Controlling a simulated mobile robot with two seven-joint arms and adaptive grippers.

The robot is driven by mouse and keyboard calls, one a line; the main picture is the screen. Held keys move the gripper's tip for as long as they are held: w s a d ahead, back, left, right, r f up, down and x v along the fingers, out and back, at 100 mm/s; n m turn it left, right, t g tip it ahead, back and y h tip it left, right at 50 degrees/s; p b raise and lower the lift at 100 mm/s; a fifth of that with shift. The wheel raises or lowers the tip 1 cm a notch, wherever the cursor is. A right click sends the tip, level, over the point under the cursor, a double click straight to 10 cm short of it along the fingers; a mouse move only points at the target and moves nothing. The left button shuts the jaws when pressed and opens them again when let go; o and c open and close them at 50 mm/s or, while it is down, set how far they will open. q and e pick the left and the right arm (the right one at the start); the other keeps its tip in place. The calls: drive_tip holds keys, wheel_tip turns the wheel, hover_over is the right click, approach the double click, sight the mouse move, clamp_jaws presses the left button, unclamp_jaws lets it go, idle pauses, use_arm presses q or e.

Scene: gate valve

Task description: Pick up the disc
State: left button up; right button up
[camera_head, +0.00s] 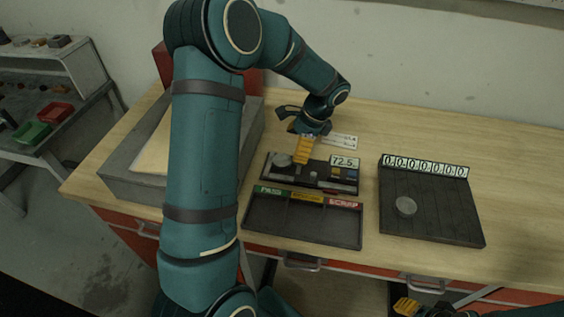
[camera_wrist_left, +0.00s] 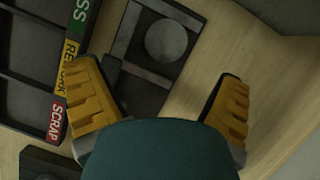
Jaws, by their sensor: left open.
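A grey round disc (camera_head: 283,160) lies at the left end of a dark measuring device (camera_head: 318,184) on the wooden table. The round grey shape also shows in the left wrist view (camera_wrist_left: 166,40), beyond my fingertips. A second grey disc (camera_head: 405,206) lies on the dark ribbed board at the right. My left gripper (camera_head: 303,152) hangs over the device, just right of the first disc. In the wrist view its yellow fingers (camera_wrist_left: 158,75) are spread apart with nothing between them. My right gripper (camera_head: 405,306) shows only partly at the bottom edge, and its jaws are unclear.
A dark three-part tray (camera_head: 304,241) with PASS, yellow and SCRAP labels stands in front of the device. The dark board (camera_head: 440,217) has a number strip along its back. A grey box stands at the left, partly behind my arm. Bare table lies behind the board.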

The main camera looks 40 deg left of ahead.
sight(283, 160)
use_arm(q)
drive_tip(key=shift+a+x, duration=0.25)
drive_tip(key=shift+x, duration=1.45)
drive_tip(key=shift+a+x, duration=0.25)
drive_tip(key=shift+x, duration=1.45)
drive_tip(key=shift+w+r, duration=0.1)
drive_tip(key=shift+r, duration=0.05)
drive_tip(key=shift+c, duration=0.3)
drive_tip(key=c, duration=1.4)
